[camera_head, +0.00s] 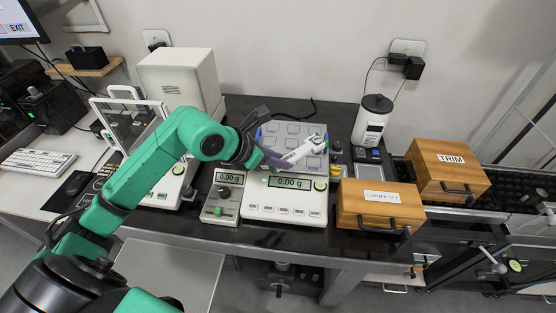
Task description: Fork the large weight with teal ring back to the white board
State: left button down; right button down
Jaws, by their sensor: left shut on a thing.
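My left gripper (272,158) is at the middle of the table, over the rear of the wide white balance (285,209). It is shut on a pale, fork-like tool (303,150) that reaches right. The tool lies over a pale board with several light squares and a bluish edge (271,130). I cannot tell whether the tool touches the board. I cannot make out the large weight with the teal ring; the gripper and tool hide part of this area. My right gripper is not in view.
A smaller balance (222,209) stands left of the wide one; both displays read 0.00 g. Wooden boxes stand on the right, one labelled TRIM (449,171), one lower (379,208). A white device with a dark top (371,125) stands behind. A glass-sided balance (127,120) stands left.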

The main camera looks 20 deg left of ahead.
pick_arm(q)
jog(key=shift+r, duration=0.45)
jog(key=shift+r+p, duration=0.7)
jog(key=shift+r, duration=0.7)
